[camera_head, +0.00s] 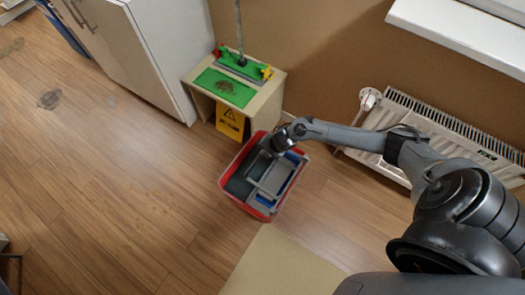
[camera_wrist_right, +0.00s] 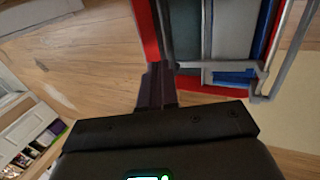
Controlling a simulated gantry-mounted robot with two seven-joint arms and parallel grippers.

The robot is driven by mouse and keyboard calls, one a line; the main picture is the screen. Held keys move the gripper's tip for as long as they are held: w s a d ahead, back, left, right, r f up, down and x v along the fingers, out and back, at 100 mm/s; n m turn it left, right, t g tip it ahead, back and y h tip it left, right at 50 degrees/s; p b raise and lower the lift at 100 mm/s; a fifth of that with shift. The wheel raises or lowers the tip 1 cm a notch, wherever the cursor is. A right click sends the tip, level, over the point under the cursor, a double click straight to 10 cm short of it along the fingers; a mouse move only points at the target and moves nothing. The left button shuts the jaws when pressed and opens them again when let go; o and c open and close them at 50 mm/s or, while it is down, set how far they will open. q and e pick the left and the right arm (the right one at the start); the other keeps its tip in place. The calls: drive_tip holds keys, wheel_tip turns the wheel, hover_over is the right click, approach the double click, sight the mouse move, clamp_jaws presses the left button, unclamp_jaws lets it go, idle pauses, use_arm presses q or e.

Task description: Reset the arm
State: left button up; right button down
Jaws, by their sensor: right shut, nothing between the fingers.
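My right arm reaches in from the right in the head view, and its gripper (camera_head: 278,142) is over the upper rim of a red bucket (camera_head: 228,192). In the right wrist view the right gripper (camera_wrist_right: 156,72) is shut and empty, with its fingers close to the bucket's red edge (camera_wrist_right: 147,28). I cannot tell whether the fingers touch the bucket. My left gripper is not in view.
A radiator (camera_head: 430,125) lines the wall at right. The wooden floor (camera_head: 110,200) at left is mostly clear.

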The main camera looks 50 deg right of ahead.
drive_tip(key=s+a+g+y+p, duration=0.15)
drive_tip(key=s+a+p, duration=0.25)
drive_tip(key=s+a, duration=0.75)
drive_tip(key=s+a+r+m+t+y+p, duration=0.25)
drive_tip(key=a+r+m, duration=0.35)
drive_tip(key=a+r, duration=0.6)
drive_tip(key=s+d+r+m+g+h+p, duration=0.1)
drive_tip(key=s+d+r+m+h, duration=0.1)
drive_tip(key=d+r+m, duration=0.4)
drive_tip(key=s+d+r+m+g+h+p, duration=0.1)
drive_tip(key=s+d+r+m+h, duration=0.2)
drive_tip(key=r+m, duration=0.45)
wheel_tip(320, 180, up, 39)
drive_tip(key=n+p, duration=0.1)
drive_tip(key=p, duration=3.6)
drive_tip(key=shift+w+d+f, duration=0.15)
drive_tip(key=shift+d, duration=0.25)
